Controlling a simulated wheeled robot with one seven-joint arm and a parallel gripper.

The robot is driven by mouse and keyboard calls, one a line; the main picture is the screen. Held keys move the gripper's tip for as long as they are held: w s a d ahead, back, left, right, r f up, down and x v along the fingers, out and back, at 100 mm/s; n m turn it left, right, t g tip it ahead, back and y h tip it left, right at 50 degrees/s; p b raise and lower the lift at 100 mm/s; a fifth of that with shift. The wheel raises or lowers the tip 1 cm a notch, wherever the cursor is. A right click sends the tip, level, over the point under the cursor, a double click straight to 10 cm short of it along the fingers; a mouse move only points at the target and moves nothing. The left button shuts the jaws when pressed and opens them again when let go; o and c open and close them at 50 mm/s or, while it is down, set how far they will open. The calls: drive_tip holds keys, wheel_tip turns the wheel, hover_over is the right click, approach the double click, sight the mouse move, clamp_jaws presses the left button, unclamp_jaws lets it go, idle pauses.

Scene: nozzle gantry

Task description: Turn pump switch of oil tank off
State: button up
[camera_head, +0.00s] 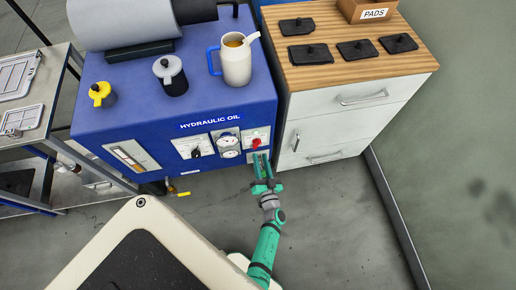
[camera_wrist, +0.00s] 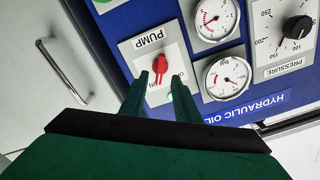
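The blue oil tank (camera_head: 95,133), labelled HYDRAULIC OIL, stands at the left of centre in the head view. Its pump switch (camera_head: 256,142) is a red knob on a white plate marked PUMP at the tank's right front. In the wrist view the red pump switch (camera_wrist: 160,66) appears upside down, its long side near vertical; the plate's position lettering is partly hidden. My gripper (camera_head: 262,160) is just in front of the switch plate. In the wrist view my gripper (camera_wrist: 160,78) is open, one finger to each side below the knob. I cannot tell whether it touches.
Gauges (camera_wrist: 228,77) and a black pressure knob (camera_wrist: 297,27) sit beside the switch. A white cabinet (camera_head: 330,124) with a wooden top stands close to the right. A mug (camera_head: 236,65) and two capped fillers (camera_head: 170,76) are on the tank.

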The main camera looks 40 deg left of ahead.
sight(257, 147)
drive_tip(key=shift+x, duration=2.95)
clamp_jaws()
